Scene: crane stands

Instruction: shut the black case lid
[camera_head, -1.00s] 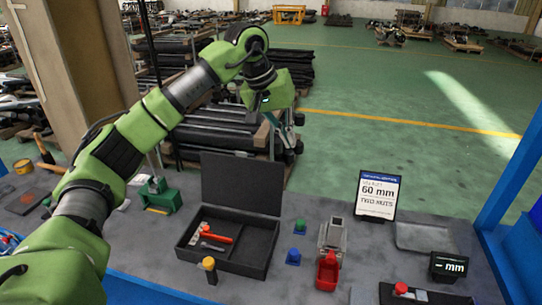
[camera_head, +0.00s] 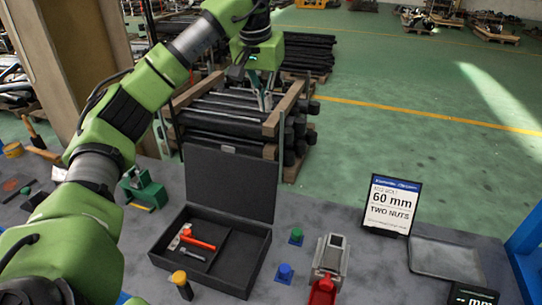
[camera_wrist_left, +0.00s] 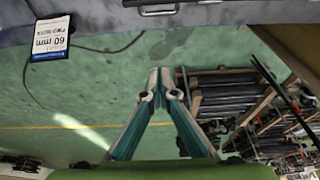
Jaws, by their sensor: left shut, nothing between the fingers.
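The black case (camera_head: 210,282) stands open on the grey table in the head view. Its lid (camera_head: 231,180) is upright at the back edge. Inside the case lie a red-handled hammer (camera_head: 190,238) and a small metal piece. My left gripper (camera_head: 267,108) is above and behind the lid, clear of it, with its fingers pointing down. In the left wrist view the fingertips (camera_wrist_left: 159,72) meet with nothing between them. The lid's back face with a handle (camera_wrist_left: 158,10) seems to show at the top edge of that view. My right gripper is not in view.
A yellow-topped peg (camera_head: 180,279) stands before the case. A sign (camera_head: 391,207) and grey tray (camera_head: 446,258) are further right.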

